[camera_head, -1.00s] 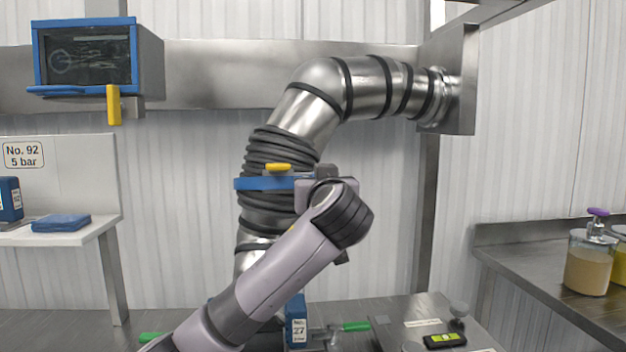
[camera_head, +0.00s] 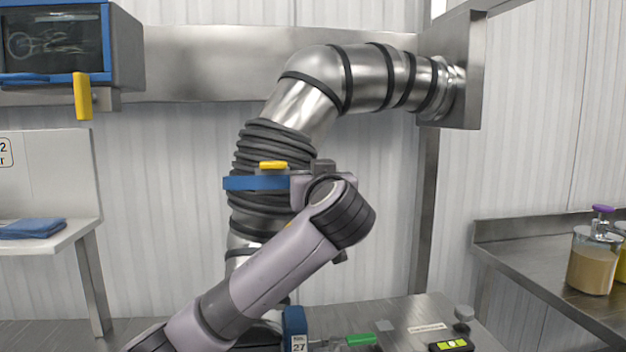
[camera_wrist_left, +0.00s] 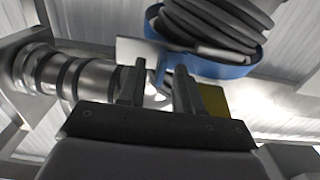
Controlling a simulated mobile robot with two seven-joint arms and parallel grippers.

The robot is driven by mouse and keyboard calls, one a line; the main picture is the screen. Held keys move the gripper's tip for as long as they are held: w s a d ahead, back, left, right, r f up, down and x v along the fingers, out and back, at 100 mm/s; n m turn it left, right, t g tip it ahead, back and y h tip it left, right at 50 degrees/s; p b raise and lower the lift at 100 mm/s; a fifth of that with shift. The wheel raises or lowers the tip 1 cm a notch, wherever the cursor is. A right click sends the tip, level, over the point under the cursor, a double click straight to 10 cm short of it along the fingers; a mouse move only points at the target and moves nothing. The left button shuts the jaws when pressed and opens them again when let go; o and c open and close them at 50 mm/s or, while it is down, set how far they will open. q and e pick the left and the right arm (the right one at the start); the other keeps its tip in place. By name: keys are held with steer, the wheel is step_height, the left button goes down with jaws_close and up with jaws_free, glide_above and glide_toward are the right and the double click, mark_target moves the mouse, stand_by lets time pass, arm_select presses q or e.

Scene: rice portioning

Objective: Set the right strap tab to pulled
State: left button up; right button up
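A blue strap (camera_head: 257,183) wraps the black ribbed sleeve (camera_head: 264,214) of the steel duct. A yellow tab (camera_head: 273,165) lies along the strap's top edge. My left gripper (camera_head: 322,166) is at the strap's right end, beside the tab and partly hidden by my own arm. In the left wrist view, the two fingers (camera_wrist_left: 159,80) stand apart, with part of the blue strap (camera_wrist_left: 215,68) behind them. A pale plate (camera_wrist_left: 137,48) shows behind the left finger, and a yellow piece (camera_wrist_left: 212,100) beyond the right finger. A second tab is not clearly visible. My right gripper is out of view.
A blue-framed cabinet (camera_head: 105,45) with a yellow handle (camera_head: 82,96) is at upper left, above a white shelf (camera_head: 60,240). A steel bench (camera_head: 540,262) with a jug (camera_head: 593,265) stands right. A blue block (camera_head: 294,325) and green handle (camera_head: 361,339) are below.

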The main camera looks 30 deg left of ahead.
arm_select(q)
jaws_close()
steer(key=shift+r, duration=0.1)
stand_by(1.4)
